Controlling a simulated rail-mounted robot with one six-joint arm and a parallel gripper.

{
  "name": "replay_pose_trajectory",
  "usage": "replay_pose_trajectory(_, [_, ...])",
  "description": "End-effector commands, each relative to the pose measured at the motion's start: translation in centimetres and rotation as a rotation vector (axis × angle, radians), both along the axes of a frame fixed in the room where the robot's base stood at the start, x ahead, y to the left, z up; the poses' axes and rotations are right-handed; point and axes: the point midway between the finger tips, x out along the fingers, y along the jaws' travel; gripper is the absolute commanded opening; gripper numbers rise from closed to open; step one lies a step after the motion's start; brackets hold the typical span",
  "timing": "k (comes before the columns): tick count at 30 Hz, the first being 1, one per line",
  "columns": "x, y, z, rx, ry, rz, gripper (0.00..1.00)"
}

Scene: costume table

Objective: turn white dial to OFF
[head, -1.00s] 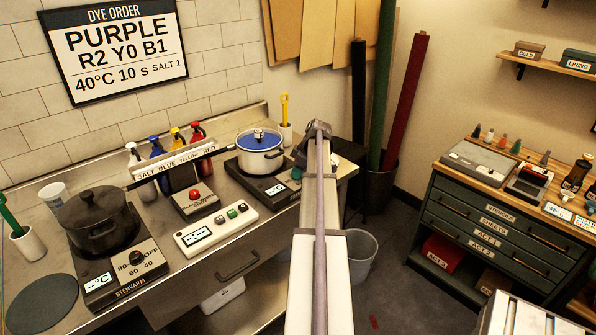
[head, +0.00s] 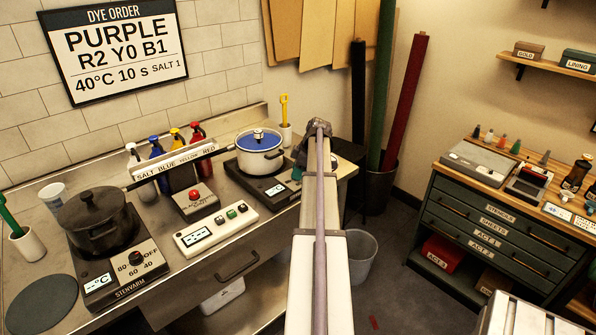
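No dial that is clearly white can be made out. The white pot (head: 260,158) with a blue lid stands on the right dark hotplate (head: 249,182). This hotplate has a small display, and its right part is hidden behind my arm. The left hotplate (head: 125,287) carries a black pot (head: 98,222) and a knob (head: 136,258) ringed by the marks 80, 60, 40 and OFF. My arm reaches to the right hotplate's right side. A dark part of its end shows there, but my fingers are hidden, so I cannot tell whether they are open or shut.
A panel with buttons (head: 215,230) and a box with a red button (head: 196,202) lie between the hotplates. Several bottles stand behind the label strip (head: 174,161). A yellow-handled tool (head: 284,108) stands in a cup behind the white pot. A bin (head: 359,257) stands right of the counter.

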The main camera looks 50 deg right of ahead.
Motion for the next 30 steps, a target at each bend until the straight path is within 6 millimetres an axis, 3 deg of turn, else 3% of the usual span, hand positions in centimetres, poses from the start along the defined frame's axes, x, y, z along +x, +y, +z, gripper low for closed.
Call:
replay_pose_trajectory(6, [0.0,0.0,0.0,-0.001,0.000,0.000,0.58])
replay_pose_trajectory(14, [-0.1,-0.1,0.4,0.000,-0.001,-0.001,0.58])
replay_pose_trajectory(17, [-0.4,-0.3,1.7,0.000,-0.001,-0.001,0.58])
replay_pose_trajectory(27, [-2.9,-1.9,9.4,-0.001,-0.002,-0.002,0.58])
replay_pose_trajectory(30, [-3.3,-2.2,10.3,0.000,0.000,-0.001,0.58])
